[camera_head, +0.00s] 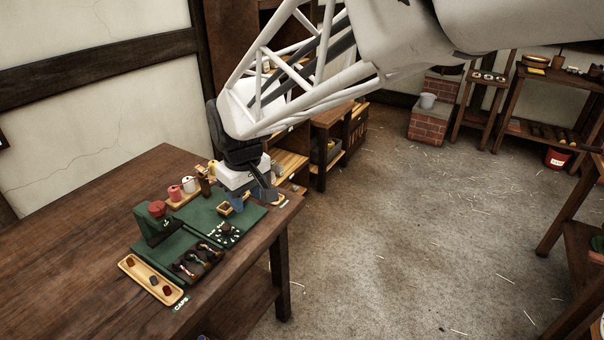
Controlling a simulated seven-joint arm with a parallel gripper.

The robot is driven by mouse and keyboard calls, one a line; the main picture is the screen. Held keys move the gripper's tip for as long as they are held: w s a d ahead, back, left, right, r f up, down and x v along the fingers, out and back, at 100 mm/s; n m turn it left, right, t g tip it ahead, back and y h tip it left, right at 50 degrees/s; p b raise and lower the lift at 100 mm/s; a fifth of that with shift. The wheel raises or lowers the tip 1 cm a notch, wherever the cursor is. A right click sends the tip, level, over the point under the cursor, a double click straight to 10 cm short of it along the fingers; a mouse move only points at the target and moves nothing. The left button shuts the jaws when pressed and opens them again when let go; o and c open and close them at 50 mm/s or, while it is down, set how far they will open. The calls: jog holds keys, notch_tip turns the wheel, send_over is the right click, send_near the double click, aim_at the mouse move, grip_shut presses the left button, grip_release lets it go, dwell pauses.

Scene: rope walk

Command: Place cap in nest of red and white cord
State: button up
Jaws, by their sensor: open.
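A pale wooden tray (136,268) lies at the front left of the table, beside a label reading CAPS. It holds several small caps, dark, grey and red-brown. A dark block (184,272) on the green mat, right of the tray, holds several cord pieces (206,247) with light and coloured ends. They are too small to tell which is red and white, and the nests are not clear. My gripper (254,200) is open above the far right part of the mat, away from the caps and cords. Nothing shows between its fingers.
A green stand with a red top (157,208) rises behind the dark block. Spools of thread (189,184) stand at the back. A small wooden box (224,210) and a dark piece with white dots (227,229) lie near my gripper. The table (85,230) is bare at left.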

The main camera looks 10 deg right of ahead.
jog(key=s+d+r+m, duration=0.1)
jog(key=s+d+m, duration=0.2)
jog(key=s+d, duration=0.5)
jog(key=s+d+r+m+t, duration=0.1)
jog(key=s+d+m, duration=0.2)
jog(key=s+d, duration=0.5)
jog(key=s, duration=0.4)
jog(key=shift+s+d+r+m, duration=0.15)
jog(key=shift+s+m, duration=0.25)
jog(key=shift+h, duration=0.3)
